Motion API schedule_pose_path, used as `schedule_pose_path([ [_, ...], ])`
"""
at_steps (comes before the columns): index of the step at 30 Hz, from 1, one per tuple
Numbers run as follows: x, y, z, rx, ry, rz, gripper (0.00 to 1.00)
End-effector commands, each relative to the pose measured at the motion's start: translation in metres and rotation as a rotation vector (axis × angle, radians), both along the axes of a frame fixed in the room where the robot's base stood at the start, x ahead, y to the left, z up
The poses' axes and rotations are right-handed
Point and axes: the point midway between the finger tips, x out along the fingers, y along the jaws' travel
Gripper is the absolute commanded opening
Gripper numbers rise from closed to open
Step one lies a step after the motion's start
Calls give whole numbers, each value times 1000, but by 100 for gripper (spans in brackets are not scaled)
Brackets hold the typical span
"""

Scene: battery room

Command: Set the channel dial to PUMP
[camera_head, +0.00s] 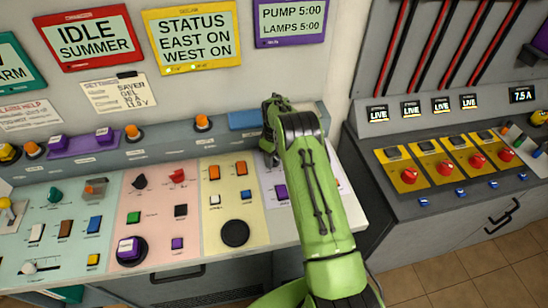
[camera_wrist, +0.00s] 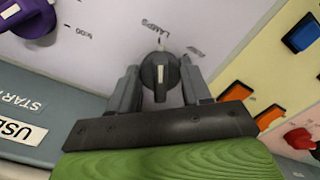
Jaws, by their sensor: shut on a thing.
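The channel dial (camera_wrist: 160,76) is a black round knob with a white pointer line, on a pale panel in the wrist view. Its pointer faces up in the picture, roughly toward a small white mark by the LAMPS label (camera_wrist: 171,33). Another label, partly legible and perhaps PUMP (camera_wrist: 197,52), lies to the right of it. My gripper (camera_wrist: 160,90) has one finger on each side of the dial and is shut on it. In the head view my gripper (camera_head: 268,155) is at the right end of the sloped console, and my arm hides the dial.
A purple knob (camera_wrist: 28,18) is left of the dial, and orange switches (camera_wrist: 236,92) are to its right in the wrist view. A purple-framed display (camera_head: 290,20) reads PUMP 5:00, LAMPS 5:00. Coloured buttons crowd the console (camera_head: 130,215). Another console with red knobs (camera_head: 444,167) stands right.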

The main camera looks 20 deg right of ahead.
Motion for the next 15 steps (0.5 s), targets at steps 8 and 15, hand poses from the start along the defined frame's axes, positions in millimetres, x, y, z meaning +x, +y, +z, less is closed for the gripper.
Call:
schedule_pose_path([
  [8,0,0,-2,-1,-3,-170,18],
  [15,1,1,-2,0,-3,-394,18],
])
